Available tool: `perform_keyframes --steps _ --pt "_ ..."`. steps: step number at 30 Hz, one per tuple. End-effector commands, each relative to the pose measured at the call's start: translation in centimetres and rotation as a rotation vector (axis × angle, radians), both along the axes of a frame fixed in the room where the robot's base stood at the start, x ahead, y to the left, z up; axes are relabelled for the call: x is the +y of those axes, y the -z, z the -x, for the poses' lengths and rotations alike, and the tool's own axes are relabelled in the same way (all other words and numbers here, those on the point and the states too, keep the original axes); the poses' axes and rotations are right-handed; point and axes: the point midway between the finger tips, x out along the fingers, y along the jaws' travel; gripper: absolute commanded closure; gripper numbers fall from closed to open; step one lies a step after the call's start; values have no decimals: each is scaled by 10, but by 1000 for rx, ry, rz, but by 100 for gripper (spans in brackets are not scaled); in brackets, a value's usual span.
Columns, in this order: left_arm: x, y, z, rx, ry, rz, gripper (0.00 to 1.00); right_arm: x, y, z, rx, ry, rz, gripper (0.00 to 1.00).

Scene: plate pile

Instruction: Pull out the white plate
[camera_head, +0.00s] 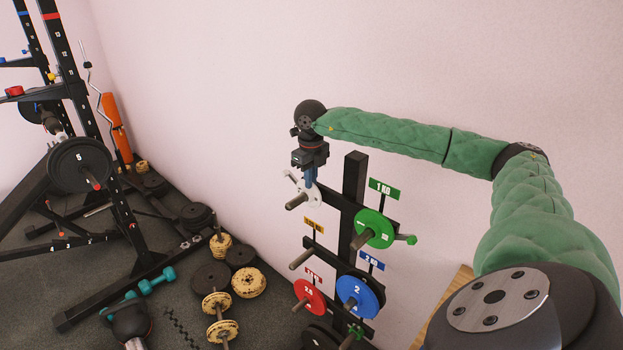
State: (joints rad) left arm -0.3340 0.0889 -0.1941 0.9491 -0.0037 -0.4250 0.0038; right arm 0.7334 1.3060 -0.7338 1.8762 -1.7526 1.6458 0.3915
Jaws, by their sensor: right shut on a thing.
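The small white plate (291,184) is at the upper left peg (297,202) of the black plate rack. The peg sticks out past it toward the lower left. My right gripper (309,180) points down from above and is shut on the plate's upper edge. The gripper's fingers hide part of the plate, and whether the plate still sits around the peg is hard to tell. My left gripper is out of view.
The rack also holds a green plate (373,229), a red plate (310,297) and a blue plate (357,296). A bare peg (302,259) juts out below the white plate. Loose weights (249,282) lie on the floor at left, and a pink wall stands behind.

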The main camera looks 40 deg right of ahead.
Motion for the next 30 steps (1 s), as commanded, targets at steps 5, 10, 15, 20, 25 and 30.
perform_keyframes --steps 5,10,15,20,25,30 --pt "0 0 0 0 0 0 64 7 0 0 -1 -1 -1 100" --pt "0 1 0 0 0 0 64 14 -1 1 -2 0 0 100" --pt "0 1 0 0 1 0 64 20 -1 2 -2 -1 0 100" --pt "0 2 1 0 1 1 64 27 -1 2 -1 0 0 100" --pt "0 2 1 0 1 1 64 33 -1 3 -1 -1 -1 100" --pt "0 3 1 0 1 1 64 40 -1 3 -1 -1 -1 100"
